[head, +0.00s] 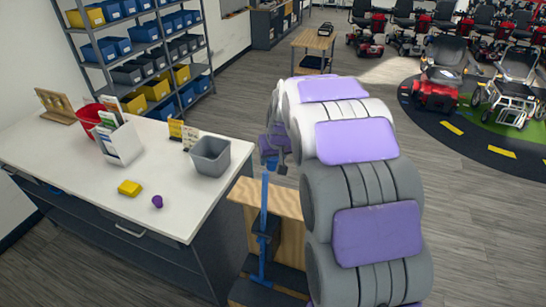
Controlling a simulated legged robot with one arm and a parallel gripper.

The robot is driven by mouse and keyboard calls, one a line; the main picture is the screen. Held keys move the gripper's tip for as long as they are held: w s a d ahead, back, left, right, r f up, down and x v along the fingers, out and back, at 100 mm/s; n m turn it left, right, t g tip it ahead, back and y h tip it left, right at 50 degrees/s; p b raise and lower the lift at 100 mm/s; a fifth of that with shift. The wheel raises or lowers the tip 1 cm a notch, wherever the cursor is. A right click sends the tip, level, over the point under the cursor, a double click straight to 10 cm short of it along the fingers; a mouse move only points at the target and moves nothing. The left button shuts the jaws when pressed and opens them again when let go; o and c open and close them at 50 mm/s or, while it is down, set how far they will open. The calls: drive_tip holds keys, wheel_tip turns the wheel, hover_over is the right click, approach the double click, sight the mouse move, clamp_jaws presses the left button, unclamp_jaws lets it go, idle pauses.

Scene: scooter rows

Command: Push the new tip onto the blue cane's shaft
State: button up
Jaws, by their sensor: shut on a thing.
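The blue cane (264,215) stands upright in a wooden stand, its shaft pointing up. My gripper (272,163) is at the top end of the shaft, with its fingers pointing down. It is shut on a small blue piece, which looks like the new tip (271,166). The piece is small and partly hidden by the fingers. It is right at the shaft's top, but I cannot tell whether it touches the shaft or is seated on it.
The wooden stand (285,197) is beside the white counter (75,180). On the counter are a grey bin (210,157), a yellow block (129,188), a small purple piece (157,201) and a red bucket (88,119). A bin shelf (88,45) and parked scooters (437,75) stand farther back.

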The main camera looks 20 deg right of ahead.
drive_tip(key=shift+a+r, duration=0.1)
drive_tip(key=shift+a, duration=0.85)
drive_tip(key=shift+d+f, duration=0.25)
drive_tip(key=shift+d, duration=0.4)
drive_tip(key=shift+a, duration=0.75)
drive_tip(key=shift+d, duration=0.1)
drive_tip(key=shift+d+f, duration=0.1)
drive_tip(key=shift+d, duration=0.25)
drive_tip(key=shift+a, duration=0.45)
drive_tip(key=shift+b, duration=0.3)
